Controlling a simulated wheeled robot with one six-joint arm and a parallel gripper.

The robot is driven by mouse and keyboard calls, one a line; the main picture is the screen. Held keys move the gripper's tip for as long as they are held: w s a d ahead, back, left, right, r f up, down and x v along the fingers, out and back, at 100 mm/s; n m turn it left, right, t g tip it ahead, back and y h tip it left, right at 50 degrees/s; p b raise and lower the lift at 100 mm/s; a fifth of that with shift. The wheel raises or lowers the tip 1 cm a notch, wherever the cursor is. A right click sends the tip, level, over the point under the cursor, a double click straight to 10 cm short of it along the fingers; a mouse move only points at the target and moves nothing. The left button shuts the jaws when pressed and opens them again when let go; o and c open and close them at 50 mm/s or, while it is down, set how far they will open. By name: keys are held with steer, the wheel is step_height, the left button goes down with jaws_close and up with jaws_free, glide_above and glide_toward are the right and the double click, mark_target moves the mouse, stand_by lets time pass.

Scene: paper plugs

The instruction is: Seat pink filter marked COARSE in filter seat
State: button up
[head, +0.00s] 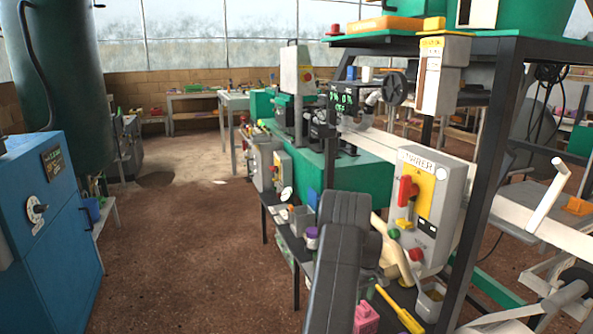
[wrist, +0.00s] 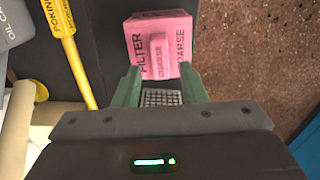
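The pink filter (wrist: 140,35) lies on a dark surface in the wrist view, lettered FILTER and COARSE, with a raised pink grip in its middle. It also shows at the bottom of the head view (head: 366,318). My gripper (wrist: 159,78) has its two green fingers spread apart. The fingertips are close to the filter's near side, and the raised grip lies between and ahead of them. I cannot tell whether they touch it. In the head view my dark arm hides most of the gripper. I cannot make out the filter seat in either view.
A yellow poking tool (wrist: 70,50) lies left of the filter, beside a grey oil can (wrist: 12,22). A grey control box with a red lever (head: 425,205) stands above the shelf. Brown floor (head: 190,240) lies open to the left, towards a blue cabinet (head: 50,250).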

mark_target(363, 305)
steer(key=shift+f+b, duration=1.1)
steer(key=shift+f, duration=0.8)
steer(key=shift+c, duration=0.2)
jaws_close()
steer(key=shift+r, duration=0.1)
steer(key=shift+r+p, duration=1.25)
steer(key=shift+r, duration=1.2)
